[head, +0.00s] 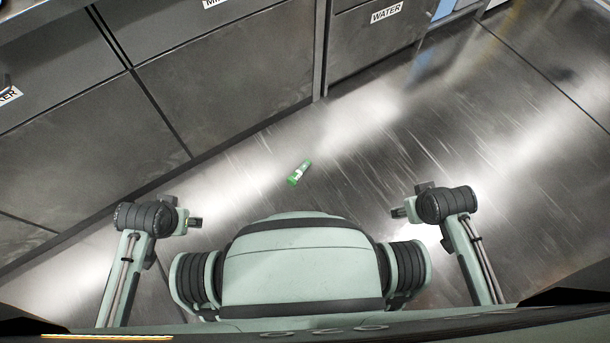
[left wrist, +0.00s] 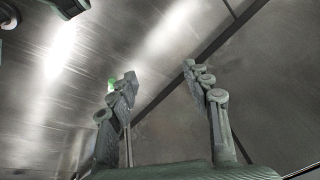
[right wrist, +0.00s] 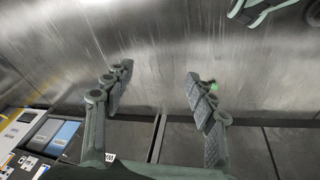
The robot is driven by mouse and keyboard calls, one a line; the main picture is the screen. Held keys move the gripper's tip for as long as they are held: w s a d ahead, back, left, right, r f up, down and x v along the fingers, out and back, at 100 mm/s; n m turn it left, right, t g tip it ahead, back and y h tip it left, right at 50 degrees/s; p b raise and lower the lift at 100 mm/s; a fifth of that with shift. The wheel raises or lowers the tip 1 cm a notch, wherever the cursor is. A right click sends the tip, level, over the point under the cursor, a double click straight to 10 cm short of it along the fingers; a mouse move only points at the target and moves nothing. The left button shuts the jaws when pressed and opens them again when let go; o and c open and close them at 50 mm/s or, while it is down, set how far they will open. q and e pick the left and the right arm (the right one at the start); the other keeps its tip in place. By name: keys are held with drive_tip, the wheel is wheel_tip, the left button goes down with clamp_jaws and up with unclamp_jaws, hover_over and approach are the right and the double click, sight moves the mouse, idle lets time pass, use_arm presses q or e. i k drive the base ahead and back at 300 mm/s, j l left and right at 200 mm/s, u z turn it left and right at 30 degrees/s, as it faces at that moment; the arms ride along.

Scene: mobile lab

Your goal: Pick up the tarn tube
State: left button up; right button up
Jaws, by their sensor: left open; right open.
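A small green tube with a white label (head: 299,173) lies on its side on the metal floor, ahead of my base in the head view. Its name cannot be read. A bit of green shows beside a finger in the left wrist view (left wrist: 111,84) and in the right wrist view (right wrist: 213,86), mostly hidden by the fingers. My left gripper (head: 195,222) is open and empty, to the left of the tube and nearer my body. My right gripper (head: 399,212) is open and empty, to the right of the tube. Neither touches it.
The metal floor (head: 480,130) is clear around the tube and to the right.

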sight(305, 165)
drive_tip(key=i+l+u, duration=0.15)
drive_tip(key=u, duration=0.25)
drive_tip(key=l+u, duration=0.4)
drive_tip(key=i+l+u, duration=0.1)
drive_tip(key=l, duration=0.25)
drive_tip(key=i+l+u, duration=0.1)
drive_tip(key=l, duration=0.25)
drive_tip(key=i+l+u, duration=0.1)
drive_tip(key=l, duration=0.25)
